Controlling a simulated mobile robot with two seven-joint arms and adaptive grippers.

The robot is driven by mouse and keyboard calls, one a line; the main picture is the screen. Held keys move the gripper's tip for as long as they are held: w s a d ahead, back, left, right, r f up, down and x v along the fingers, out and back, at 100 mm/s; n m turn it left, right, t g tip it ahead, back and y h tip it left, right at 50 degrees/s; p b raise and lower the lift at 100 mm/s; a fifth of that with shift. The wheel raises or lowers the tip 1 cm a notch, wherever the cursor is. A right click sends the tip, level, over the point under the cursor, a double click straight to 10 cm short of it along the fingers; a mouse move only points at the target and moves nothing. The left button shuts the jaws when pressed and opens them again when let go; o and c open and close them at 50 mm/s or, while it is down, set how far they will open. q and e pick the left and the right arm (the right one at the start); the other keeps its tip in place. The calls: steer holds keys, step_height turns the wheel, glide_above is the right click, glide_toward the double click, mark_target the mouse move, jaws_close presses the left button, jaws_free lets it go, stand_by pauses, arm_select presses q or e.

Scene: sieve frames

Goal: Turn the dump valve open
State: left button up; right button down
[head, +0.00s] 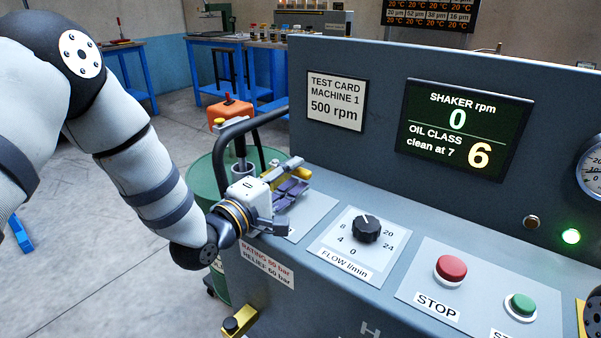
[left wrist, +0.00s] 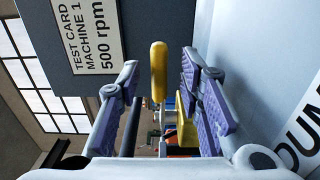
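The dump valve's yellow handle (head: 283,171) shows at the left end of the machine's sloped panel, partly hidden behind my left gripper. My left gripper (head: 293,192) is at the handle, its purple-padded fingers apart. The valve's label is mostly hidden. My right gripper is not in view.
A flow knob (head: 366,228), red stop button (head: 450,269) and green button (head: 521,304) sit to the right on the panel. The test card (head: 337,101) and display (head: 463,128) are above. A black curved hose or bar (head: 238,127) and green drum (head: 203,175) are at the left.

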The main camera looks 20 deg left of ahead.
arm_select(q)
steer(key=shift+x, duration=1.15)
jaws_close()
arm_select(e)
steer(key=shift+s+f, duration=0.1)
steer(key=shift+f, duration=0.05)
